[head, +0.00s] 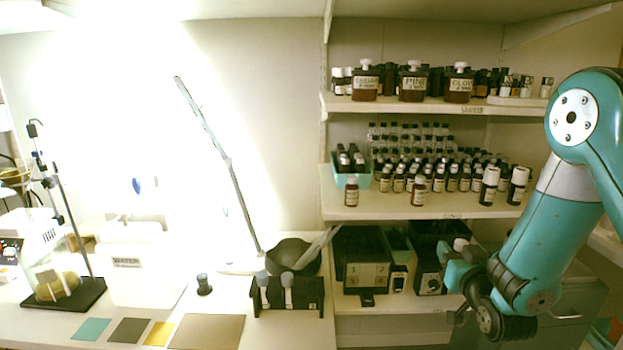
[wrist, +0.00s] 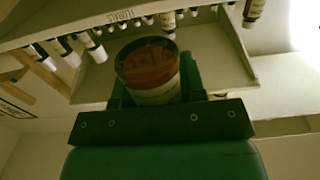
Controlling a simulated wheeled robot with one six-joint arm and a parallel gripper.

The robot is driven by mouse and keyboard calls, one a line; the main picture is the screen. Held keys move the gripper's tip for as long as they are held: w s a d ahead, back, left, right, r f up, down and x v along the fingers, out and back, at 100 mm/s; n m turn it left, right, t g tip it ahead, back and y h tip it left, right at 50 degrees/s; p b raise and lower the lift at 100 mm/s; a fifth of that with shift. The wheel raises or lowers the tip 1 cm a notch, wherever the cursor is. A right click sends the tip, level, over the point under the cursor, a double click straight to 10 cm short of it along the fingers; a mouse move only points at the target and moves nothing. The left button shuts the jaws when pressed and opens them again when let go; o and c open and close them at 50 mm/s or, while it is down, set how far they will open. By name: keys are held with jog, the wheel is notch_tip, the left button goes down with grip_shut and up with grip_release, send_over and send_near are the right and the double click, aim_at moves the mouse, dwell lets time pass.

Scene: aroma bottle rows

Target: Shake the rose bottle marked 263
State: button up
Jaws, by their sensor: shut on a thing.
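My gripper (head: 455,262) is at the right, in front of the lower shelf and the drawer units. It is shut on a bottle (wrist: 148,68). In the wrist view this bottle is round and amber-red with a pale label, held between the green fingers. In the head view a pale top (head: 460,243) shows at the fingers, and the rest is hidden. I cannot read the label, so I cannot tell whether it is marked 263.
Large amber bottles (head: 412,82) line the top shelf. A white water container (head: 143,265) and coloured mats (head: 207,331) are on the bench at the left.

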notch_tip(320, 180, up, 5)
jog(key=shift+s+r, duration=0.1)
jog(key=shift+s, duration=0.05)
notch_tip(320, 180, down, 7)
jog(key=shift+r, duration=0.2)
dwell(0.9)
